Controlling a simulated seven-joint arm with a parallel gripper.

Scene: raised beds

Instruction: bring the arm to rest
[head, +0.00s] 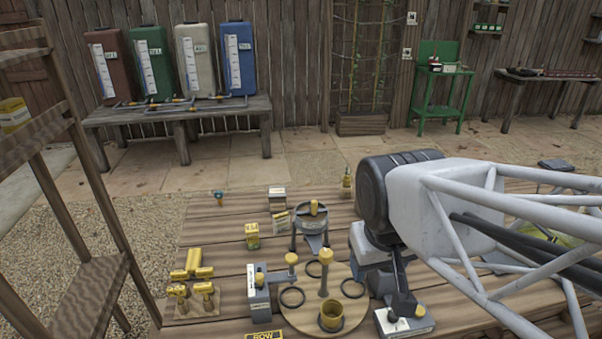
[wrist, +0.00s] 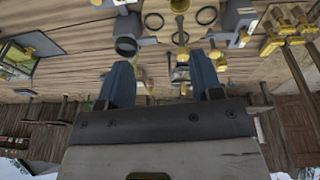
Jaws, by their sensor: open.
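My gripper (wrist: 162,76) shows in the wrist view with its two blue-grey fingers spread wide apart. Nothing is held between them. Bench items show beyond the gap, apart from the fingers. In the head view my white arm comes in from the right and bends down over the right part of the wooden bench (head: 215,225). My arm hides part of the bench there, and I cannot make out the fingertips clearly in that view.
A round wooden board (head: 300,318) with rings and a yellow cup (head: 331,316) lies left of my arm. A round grey stand (head: 312,222), yellow fittings (head: 192,285) and small boxes (head: 252,236) stand nearby. A wooden shelf frame (head: 90,285) rises at left. The bench's back left is mostly clear.

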